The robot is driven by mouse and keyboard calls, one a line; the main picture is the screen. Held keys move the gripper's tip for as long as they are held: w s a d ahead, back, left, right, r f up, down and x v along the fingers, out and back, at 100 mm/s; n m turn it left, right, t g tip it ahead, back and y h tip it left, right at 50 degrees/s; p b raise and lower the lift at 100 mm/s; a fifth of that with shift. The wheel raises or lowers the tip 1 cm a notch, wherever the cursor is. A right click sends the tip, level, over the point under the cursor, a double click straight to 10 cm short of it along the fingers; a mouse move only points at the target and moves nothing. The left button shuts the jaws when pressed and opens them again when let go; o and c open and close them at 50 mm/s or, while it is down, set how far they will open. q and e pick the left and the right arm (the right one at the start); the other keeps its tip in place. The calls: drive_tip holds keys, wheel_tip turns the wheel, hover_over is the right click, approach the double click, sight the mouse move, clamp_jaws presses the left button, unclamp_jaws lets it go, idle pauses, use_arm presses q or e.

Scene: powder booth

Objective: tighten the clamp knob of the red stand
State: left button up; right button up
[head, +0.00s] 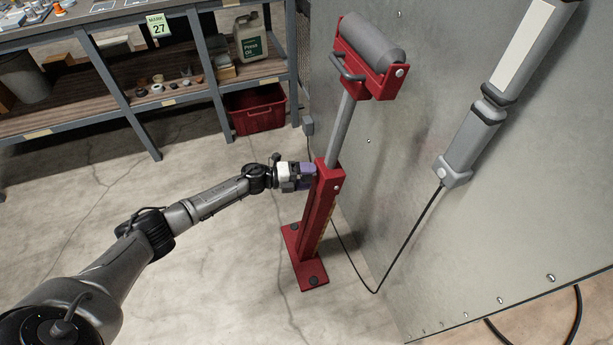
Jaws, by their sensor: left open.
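The red stand (318,213) stands upright on the floor in the head view, right of the middle. A grey post (343,130) rises from its red column and carries a grey roller (371,42) in a red cradle. My left gripper (305,174) is at the upper left side of the red column, just below where the post enters. It is open, and its purple-grey fingers are close against the column. The clamp knob cannot be made out; the gripper seems to cover that spot. Whether the fingers touch the knob cannot be told. My right gripper is not in view.
A grey metal panel (440,130) stands close behind and right of the stand, with a long lamp-like fixture (490,110) and its black cable. A shelf unit (180,98) with a red crate (256,112) is at the back left. The floor left of the stand is clear.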

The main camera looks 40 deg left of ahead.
use_arm(q)
drive_tip(key=p+v, duration=0.4)
drive_tip(key=v, duration=0.9)
drive_tip(key=shift+s+a, duration=0.25)
drive_tip(key=shift+s, duration=0.05)
drive_tip(key=shift+r, duration=0.1)
